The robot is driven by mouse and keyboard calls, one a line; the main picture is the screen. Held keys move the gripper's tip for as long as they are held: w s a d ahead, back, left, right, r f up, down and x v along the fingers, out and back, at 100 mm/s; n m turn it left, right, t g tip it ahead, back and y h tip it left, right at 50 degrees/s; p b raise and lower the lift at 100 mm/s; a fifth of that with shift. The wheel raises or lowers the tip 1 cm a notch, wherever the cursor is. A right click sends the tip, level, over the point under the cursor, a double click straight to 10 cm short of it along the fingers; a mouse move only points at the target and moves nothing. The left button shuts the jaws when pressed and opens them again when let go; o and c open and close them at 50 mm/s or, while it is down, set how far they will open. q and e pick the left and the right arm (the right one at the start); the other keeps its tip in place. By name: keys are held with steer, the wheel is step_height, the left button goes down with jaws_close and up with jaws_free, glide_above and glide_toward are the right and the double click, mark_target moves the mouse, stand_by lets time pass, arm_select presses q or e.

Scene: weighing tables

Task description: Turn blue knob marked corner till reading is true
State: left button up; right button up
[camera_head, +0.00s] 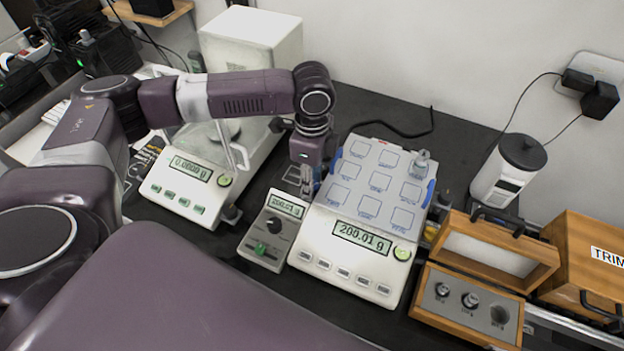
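The white balance (341,268) in the middle has a pan (373,186) marked with several squares, and its display (361,238) reads 200.01 g. A small metal weight (422,160) stands at the pan's far right corner. Blue parts show at the pan's edges, one on the right side (430,193). A marked corner cannot be made out. My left gripper (307,188) points down at the pan's left edge, close to the blue there. Its fingertips are small and partly hidden, so I cannot tell whether they are open or touch a knob. My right gripper is out of view.
A small unit (263,252) with a dark knob and green switch stands left of the balance. A second balance (187,205) reading 0.0000 g is farther left. Right are an open wooden weight box (454,327), a white canister (506,172) and a wooden case (585,251).

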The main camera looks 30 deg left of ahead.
arm_select(q)
steer(key=shift+r, duration=0.15)
step_height(320, 180, up, 12)
stand_by(0.4)
stand_by(0.3)
